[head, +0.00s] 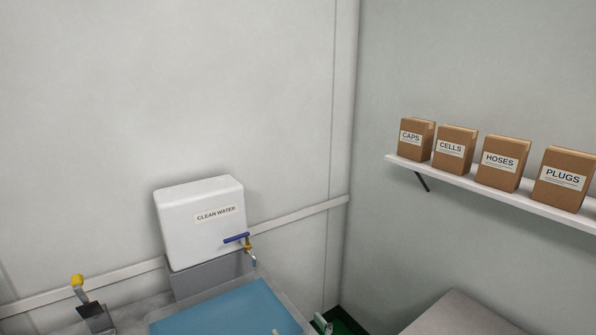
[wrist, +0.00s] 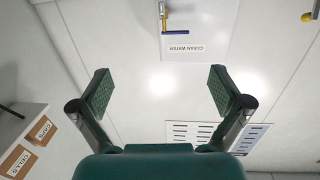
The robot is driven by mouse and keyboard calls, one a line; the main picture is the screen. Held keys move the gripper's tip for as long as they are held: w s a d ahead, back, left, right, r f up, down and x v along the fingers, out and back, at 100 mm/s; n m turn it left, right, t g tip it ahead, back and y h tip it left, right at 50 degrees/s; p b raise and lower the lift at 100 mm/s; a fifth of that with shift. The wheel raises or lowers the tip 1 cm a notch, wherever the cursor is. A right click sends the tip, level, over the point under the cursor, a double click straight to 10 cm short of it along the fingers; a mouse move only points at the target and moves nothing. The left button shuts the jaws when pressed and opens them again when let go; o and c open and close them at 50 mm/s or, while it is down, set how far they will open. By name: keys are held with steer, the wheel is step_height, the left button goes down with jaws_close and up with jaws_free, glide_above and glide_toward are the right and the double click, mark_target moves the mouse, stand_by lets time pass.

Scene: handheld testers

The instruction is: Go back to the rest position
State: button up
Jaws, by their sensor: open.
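My gripper (wrist: 160,92) shows in the wrist view with its two green-padded fingers spread wide apart. Nothing is between the fingers. The wrist picture is turned upside down, with the clean water label reading inverted ahead of the fingers. The gripper is not clearly seen in the head view.
A white clean water tank (head: 203,222) with a blue-handled tap (head: 237,238) stands against the wall, above a blue-surfaced tray (head: 225,310). A shelf (head: 480,191) on the right wall holds several labelled cardboard boxes. A grey surface (head: 462,316) is at the lower right.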

steer(key=s+d+f+m+h, duration=0.15)
steer(key=s+d+f, duration=0.25)
steer(key=s, duration=0.4)
steer(key=s+d+f+m+h, duration=0.1)
steer(key=s+d+f+h, duration=0.1)
steer(key=s+d+f, duration=0.4)
steer(key=s+d+f+m+h, duration=0.1)
steer(key=s+d+f+h, duration=0.15)
steer(key=s, duration=0.65)
steer(key=s+d+r, duration=0.2)
steer(key=s, duration=0.6)
steer(key=s+d+r+m+h, duration=0.1)
steer(key=s+d+r, duration=0.1)
steer(key=s, duration=0.7)
steer(key=s+d+r+h, duration=0.1)
steer(key=s+d+r, duration=0.1)
steer(key=s, duration=0.7)
steer(key=shift+r+m+g, duration=0.15)
steer(key=shift+m+g, duration=0.2)
steer(key=shift+g, duration=0.05)
